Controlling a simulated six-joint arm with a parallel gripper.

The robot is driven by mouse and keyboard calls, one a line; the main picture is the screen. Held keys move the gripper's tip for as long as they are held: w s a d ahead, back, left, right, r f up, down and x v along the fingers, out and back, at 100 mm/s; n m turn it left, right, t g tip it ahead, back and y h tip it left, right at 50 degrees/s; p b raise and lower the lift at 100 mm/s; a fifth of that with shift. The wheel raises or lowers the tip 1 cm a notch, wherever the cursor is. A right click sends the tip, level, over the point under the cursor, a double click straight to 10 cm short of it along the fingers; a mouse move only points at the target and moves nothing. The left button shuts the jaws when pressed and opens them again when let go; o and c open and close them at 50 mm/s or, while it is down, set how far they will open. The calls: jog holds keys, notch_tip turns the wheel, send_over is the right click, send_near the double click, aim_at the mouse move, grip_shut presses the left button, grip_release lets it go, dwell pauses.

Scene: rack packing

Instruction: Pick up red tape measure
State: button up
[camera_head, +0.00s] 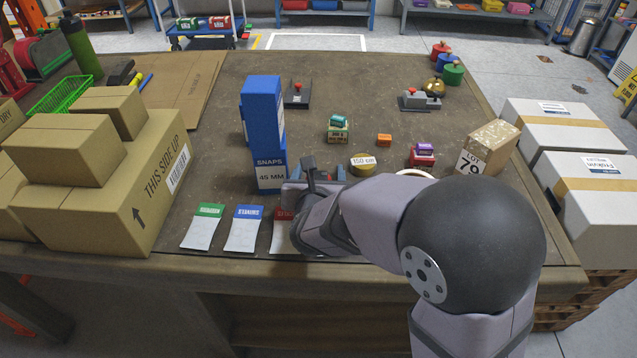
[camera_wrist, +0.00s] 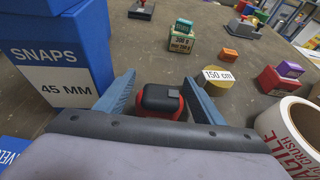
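A small red tape measure with a black top (camera_wrist: 160,101) sits on the table between the two blue fingers of my gripper (camera_wrist: 158,80) in the wrist view. The fingers are open, one on each side, with a gap to the tape measure at least on the right. Its near side is partly hidden by my gripper's body. In the head view my gripper (camera_head: 320,172) is low over the table, just right of the blue SNAPS boxes, and the tape measure is mostly hidden behind it.
The blue SNAPS box (camera_wrist: 58,55) stands close left of my gripper. A yellow 150 cm roll (camera_wrist: 217,78) and a white tape roll (camera_wrist: 292,135) lie to the right. Stacked green tins (camera_wrist: 182,38), an orange block (camera_wrist: 229,55) and red and purple blocks (camera_wrist: 280,78) stand farther off.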

jog(key=c, duration=1)
jog(key=shift+c, duration=0.2)
notch_tip(320, 180, up, 10)
jog(key=p, duration=0.3)
